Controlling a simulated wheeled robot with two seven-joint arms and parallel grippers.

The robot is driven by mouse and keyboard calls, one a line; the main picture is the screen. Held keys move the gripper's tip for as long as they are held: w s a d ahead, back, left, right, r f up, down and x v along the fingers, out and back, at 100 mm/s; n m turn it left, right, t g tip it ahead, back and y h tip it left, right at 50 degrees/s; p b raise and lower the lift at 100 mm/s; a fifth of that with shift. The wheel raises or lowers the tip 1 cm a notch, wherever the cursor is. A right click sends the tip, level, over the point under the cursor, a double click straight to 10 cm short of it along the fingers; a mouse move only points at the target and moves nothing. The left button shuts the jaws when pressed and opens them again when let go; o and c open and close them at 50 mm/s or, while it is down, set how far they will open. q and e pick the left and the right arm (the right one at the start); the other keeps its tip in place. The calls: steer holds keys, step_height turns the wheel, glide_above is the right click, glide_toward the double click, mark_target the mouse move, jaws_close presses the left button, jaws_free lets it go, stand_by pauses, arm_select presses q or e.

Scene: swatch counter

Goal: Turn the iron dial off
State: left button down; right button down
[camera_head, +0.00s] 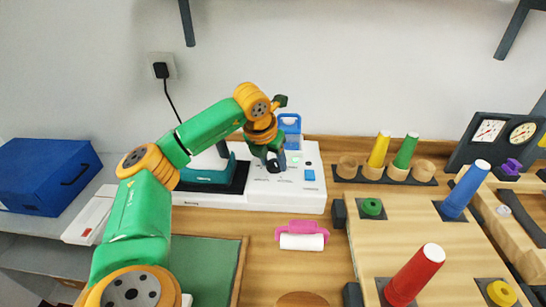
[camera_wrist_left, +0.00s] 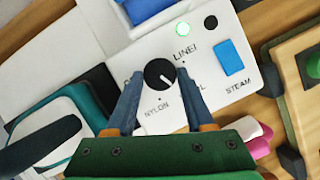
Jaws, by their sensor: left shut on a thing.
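The iron dial (camera_wrist_left: 160,74) is a round black knob with a white pointer mark on a white control panel. Printed words including NYLON and LINEN surround it, some partly covered by my fingers. My left gripper (camera_wrist_left: 158,98) is shut on the dial, with a finger on each side of it. In the head view, my left gripper (camera_head: 268,153) reaches down to the white station (camera_head: 300,190), and the dial is mostly hidden there. A green light (camera_wrist_left: 183,29) glows near the dial. The teal iron (camera_head: 208,172) rests on the left of the station. My right gripper is not in view.
A blue STEAM button (camera_wrist_left: 229,57) is right of the dial. A pink-and-white roller (camera_head: 302,238) lies in front of the station. A rack with yellow and green cones (camera_head: 404,150) stands to the right. A blue box (camera_head: 45,175) is at far left.

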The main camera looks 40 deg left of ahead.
arm_select(q)
steer(key=m+h+p, duration=0.1)
steer(key=m, duration=0.1)
steer(key=m+p, duration=0.1)
steer(key=m, duration=0.1)
steer(key=shift+a+r+h, duration=0.2)
steer(key=shift+h, duration=0.2)
steer(key=m+h+p, duration=0.1)
steer(key=m+p, duration=0.1)
steer(key=m, duration=0.1)
steer(key=m+h+p, duration=0.1)
steer(key=m+p, duration=0.1)
steer(key=shift+w+a+m, duration=0.1)
steer(key=shift+a+m, duration=0.1)
steer(key=shift+m, duration=0.2)
steer(key=shift+f+m+g+h+p, duration=0.15)
steer(key=shift+m+g+h+p, duration=0.25)
steer(key=shift+m, duration=0.8)
steer(key=shift+w+a+f+m+g+h, duration=0.15)
steer(key=shift+m+g, duration=0.1)
steer(key=shift+m, duration=0.4)
steer(key=shift+s+r+m+g+h, duration=0.15)
steer(key=shift+m+g, duration=0.1)
steer(key=shift+m, duration=0.4)
steer(key=shift+f, duration=0.15)
steer(key=c, duration=0.6)
jaws_free()
steer(key=o, duration=0.3)
steer(key=shift+w, duration=0.15)
